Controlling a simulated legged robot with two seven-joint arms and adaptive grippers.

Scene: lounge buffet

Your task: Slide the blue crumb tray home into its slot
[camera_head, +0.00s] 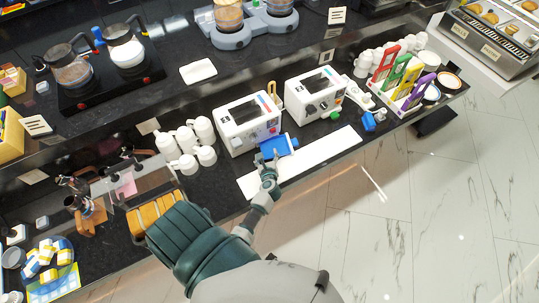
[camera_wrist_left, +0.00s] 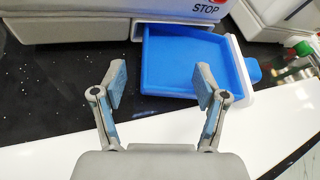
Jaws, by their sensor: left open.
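The blue crumb tray (camera_head: 283,145) sticks out at the lower front of the left white toaster (camera_head: 246,124).
A white strip (camera_head: 335,151) lies along the dark counter's front edge. A second toaster (camera_head: 314,95) stands to the right, beyond it a rack with coloured handles (camera_head: 403,80). White mugs (camera_head: 204,131) stand close on the left.

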